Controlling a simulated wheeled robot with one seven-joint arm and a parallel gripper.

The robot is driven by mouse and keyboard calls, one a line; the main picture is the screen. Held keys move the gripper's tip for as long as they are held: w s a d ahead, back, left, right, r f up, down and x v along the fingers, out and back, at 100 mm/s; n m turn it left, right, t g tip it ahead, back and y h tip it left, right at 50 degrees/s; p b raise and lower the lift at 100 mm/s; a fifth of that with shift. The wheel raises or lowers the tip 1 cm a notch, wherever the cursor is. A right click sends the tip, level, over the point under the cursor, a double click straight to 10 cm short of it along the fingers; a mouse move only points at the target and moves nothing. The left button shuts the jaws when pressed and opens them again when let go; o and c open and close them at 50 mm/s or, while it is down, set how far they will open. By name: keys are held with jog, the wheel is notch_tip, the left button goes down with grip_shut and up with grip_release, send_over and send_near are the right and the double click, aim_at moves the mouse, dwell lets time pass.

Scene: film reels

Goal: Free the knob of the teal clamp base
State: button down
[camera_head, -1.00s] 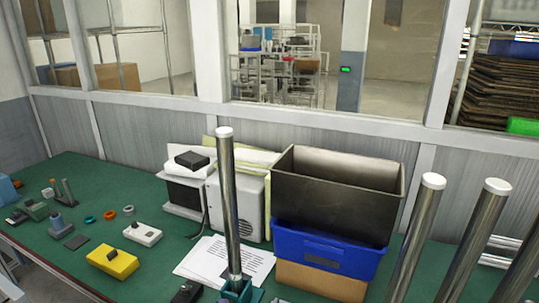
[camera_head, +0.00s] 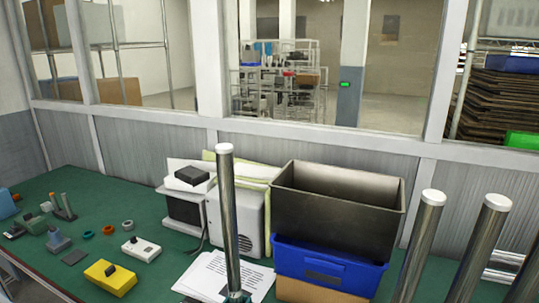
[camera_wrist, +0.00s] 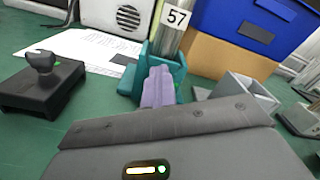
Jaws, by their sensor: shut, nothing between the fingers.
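The teal clamp base (camera_wrist: 180,65) stands in the middle of the wrist view, holding an upright steel post (camera_wrist: 171,42) with a white tag reading 57. In the head view the post (camera_head: 229,220) rises from the teal base (camera_head: 238,297), mostly cut off by the lower edge. My gripper (camera_wrist: 158,76) shows in the wrist view as pale lilac fingers, shut and empty. They overlap the front of the teal base in the picture; I cannot tell whether they touch it. I cannot make out the knob, which may be behind the fingers.
A black base with a knob (camera_wrist: 42,78) stands left, a grey clamp base (camera_wrist: 243,92) right. Behind are printed sheets (camera_wrist: 80,48) and a blue bin (camera_head: 328,265) on a cardboard box. A yellow box (camera_head: 110,277) lies left. More steel posts stand right (camera_head: 420,245).

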jog(key=shift+a+f, duration=0.15)
jog(key=shift+a, duration=0.05)
jog(key=shift+w+a+f, duration=0.15)
jog(key=shift+a, duration=0.1)
jog(key=shift+a+p, duration=0.1)
jog(key=shift+p, duration=0.2)
jog(key=shift+w+a+f, duration=0.15)
jog(key=shift+a+f, duration=0.1)
jog(key=shift+f, duration=0.25)
jog(key=shift+a+r, duration=0.1)
jog(key=shift+w+a+r, duration=0.2)
jog(key=shift+a+r, duration=0.05)
dwell(0.3)
jog(key=shift+s, duration=0.1)
